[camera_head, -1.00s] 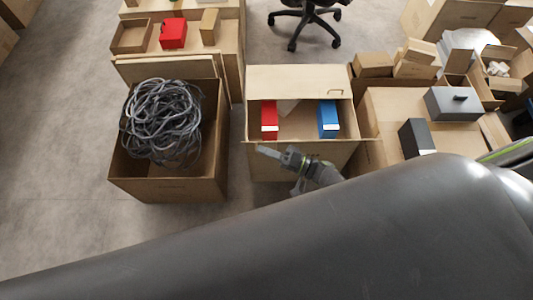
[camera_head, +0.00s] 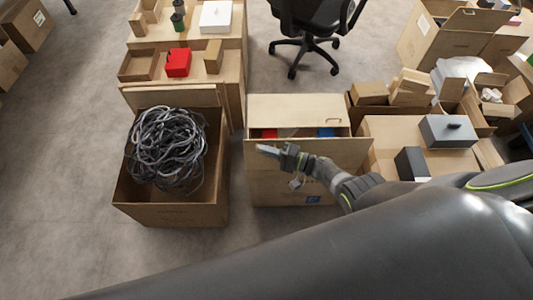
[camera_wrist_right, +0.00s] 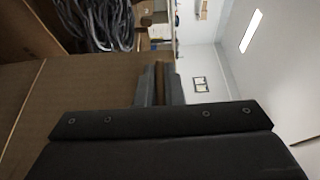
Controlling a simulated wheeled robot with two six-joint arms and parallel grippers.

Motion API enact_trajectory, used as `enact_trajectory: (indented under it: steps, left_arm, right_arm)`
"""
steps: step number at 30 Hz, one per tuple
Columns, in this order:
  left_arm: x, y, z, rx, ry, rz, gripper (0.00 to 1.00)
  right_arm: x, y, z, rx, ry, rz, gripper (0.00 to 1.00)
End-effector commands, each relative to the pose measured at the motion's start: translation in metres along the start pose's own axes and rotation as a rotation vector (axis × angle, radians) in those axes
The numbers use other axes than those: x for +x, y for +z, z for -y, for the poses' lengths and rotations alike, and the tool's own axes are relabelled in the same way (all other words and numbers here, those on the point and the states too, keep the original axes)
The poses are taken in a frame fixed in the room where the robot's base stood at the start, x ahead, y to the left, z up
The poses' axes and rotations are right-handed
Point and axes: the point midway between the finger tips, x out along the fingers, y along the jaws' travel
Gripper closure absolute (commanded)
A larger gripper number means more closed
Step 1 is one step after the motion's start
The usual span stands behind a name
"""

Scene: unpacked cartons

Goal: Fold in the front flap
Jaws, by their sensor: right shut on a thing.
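The open carton (camera_head: 277,188) stands in the middle of the head view. Its front flap (camera_head: 345,148) is raised and hides most of the opening. Only the tops of a red box (camera_head: 269,133) and a blue box (camera_head: 326,132) show behind it. The back flap (camera_head: 295,108) lies folded outward. My right gripper (camera_head: 268,150) is at the front flap, left of its middle. In the right wrist view its fingers (camera_wrist_right: 160,85) are shut on a brown cardboard edge, and a broad cardboard face fills the left. My left gripper is not in view.
A carton of coiled grey cable (camera_head: 168,148) stands close on the left. Cartons with a grey box (camera_head: 448,131) and a dark box (camera_head: 411,164) crowd the right. An office chair (camera_head: 310,30) is behind. Bare floor (camera_head: 65,170) lies at the left.

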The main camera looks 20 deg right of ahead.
Motion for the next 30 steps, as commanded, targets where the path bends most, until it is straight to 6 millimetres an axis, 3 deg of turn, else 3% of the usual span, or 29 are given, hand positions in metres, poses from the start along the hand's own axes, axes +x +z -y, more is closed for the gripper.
enact_trajectory:
  steps: [11,12,17,26,30]
  left_arm:
    - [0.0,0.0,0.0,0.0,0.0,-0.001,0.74]
    - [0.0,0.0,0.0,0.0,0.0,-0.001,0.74]
    - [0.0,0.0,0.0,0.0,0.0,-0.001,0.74]
    - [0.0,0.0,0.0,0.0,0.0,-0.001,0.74]
    - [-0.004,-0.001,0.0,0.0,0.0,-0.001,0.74]
  right_arm:
    - [0.001,-0.001,0.0,0.0,0.0,-0.001,1.0]
    - [0.001,-0.001,0.0,0.001,-0.001,-0.001,0.91]
    - [0.001,-0.001,0.0,0.001,-0.001,-0.001,0.7]
    - [-0.001,-0.001,0.0,0.001,-0.001,-0.001,0.7]
    - [-0.014,-0.001,0.001,0.001,0.0,-0.002,0.7]
